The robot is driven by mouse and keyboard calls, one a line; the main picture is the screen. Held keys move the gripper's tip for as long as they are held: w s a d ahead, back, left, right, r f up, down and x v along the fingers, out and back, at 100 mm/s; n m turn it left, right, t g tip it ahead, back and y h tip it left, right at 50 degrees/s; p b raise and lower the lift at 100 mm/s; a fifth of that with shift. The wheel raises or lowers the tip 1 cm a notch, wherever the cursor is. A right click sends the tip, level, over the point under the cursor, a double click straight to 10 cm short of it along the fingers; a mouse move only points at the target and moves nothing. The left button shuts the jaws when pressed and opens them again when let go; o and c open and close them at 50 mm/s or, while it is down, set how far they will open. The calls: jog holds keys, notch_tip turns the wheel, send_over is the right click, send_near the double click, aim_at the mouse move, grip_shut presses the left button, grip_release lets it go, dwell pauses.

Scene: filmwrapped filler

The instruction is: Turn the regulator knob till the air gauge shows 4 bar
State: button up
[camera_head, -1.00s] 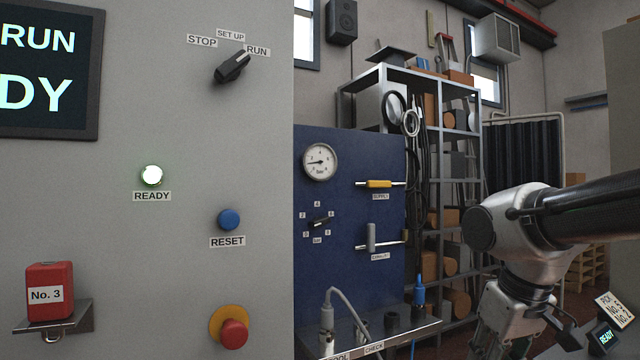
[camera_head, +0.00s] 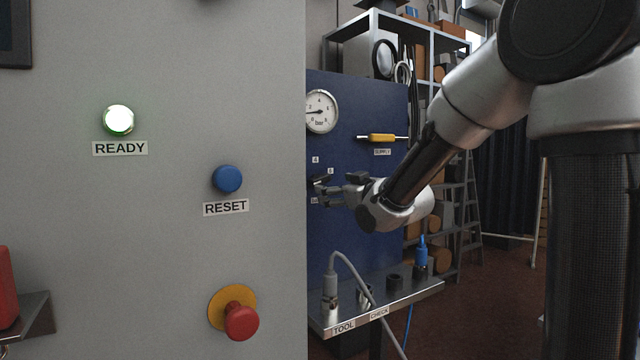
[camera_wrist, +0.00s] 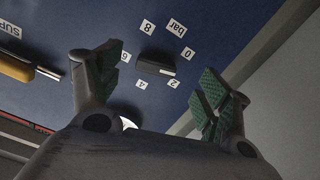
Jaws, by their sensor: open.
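The air gauge (camera_head: 321,111) is a round white dial high on the blue panel. Its needle points left, near the low side of the scale; I cannot read the exact value. The regulator knob (camera_wrist: 155,68) is a dark bar-shaped knob ringed by number labels and a "bar" label in the wrist view. In the head view my gripper largely hides it. My gripper (camera_wrist: 162,80) is open, with green-padded fingers on either side of the knob in the wrist view. It also shows in front of the panel in the head view (camera_head: 325,190). Contact with the knob is not visible.
The grey cabinet (camera_head: 160,250) with its blue RESET button (camera_head: 227,179) and red stop button (camera_head: 241,321) stands close left. A yellow supply handle (camera_head: 382,138) sits right of the gauge. A shelf (camera_head: 395,295) with a cabled plug juts out below the gripper.

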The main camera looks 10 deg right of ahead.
aim_at(323, 183)
jog(key=x, duration=0.5)
jog(key=r+x, duration=0.1)
jog(key=x, duration=0.1)
jog(key=shift+w+a, duration=0.2)
jog(key=shift+w, duration=0.1)
jog(key=shift+c, duration=0.2)
jog(key=c, duration=1)
